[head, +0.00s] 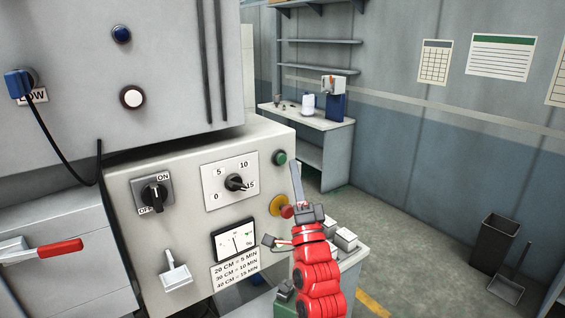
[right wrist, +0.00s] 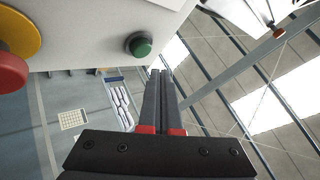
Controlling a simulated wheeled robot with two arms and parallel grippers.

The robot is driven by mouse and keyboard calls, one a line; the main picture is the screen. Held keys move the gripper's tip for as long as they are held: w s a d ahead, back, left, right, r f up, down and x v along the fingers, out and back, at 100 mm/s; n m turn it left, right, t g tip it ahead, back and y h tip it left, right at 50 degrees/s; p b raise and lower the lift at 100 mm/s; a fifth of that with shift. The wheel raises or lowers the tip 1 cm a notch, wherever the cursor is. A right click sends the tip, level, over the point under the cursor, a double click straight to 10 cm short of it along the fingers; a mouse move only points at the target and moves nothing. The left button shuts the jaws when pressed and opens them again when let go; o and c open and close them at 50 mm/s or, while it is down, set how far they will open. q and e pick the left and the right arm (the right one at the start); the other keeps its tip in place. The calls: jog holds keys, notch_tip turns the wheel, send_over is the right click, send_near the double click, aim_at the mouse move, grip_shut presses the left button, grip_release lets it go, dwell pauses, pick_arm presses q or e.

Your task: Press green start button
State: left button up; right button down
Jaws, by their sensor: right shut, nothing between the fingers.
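The green start button (head: 280,158) sits near the upper right corner of the grey control panel (head: 187,222). In the right wrist view the green button (right wrist: 140,45) is beside the fingertips, to their upper left. My right gripper (head: 296,163) is shut and empty, with its fingers pointing up, just right of the button in the head view. In the right wrist view its two fingers (right wrist: 161,73) lie together. I see a gap between fingertips and button in the picture; the exact depth is hard to tell. My left gripper is not in view.
A red stop button (head: 287,212) on a yellow base is below the green one, close to my right wrist. The panel also has an ON/OFF switch (head: 153,194), a timer knob (head: 235,183) and a meter (head: 235,241).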

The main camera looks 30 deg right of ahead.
jog(key=s+b, duration=0.1)
jog(key=s, duration=0.2)
jog(key=shift+s+d, duration=0.15)
jog(key=shift+s, duration=0.1)
dwell(0.6)
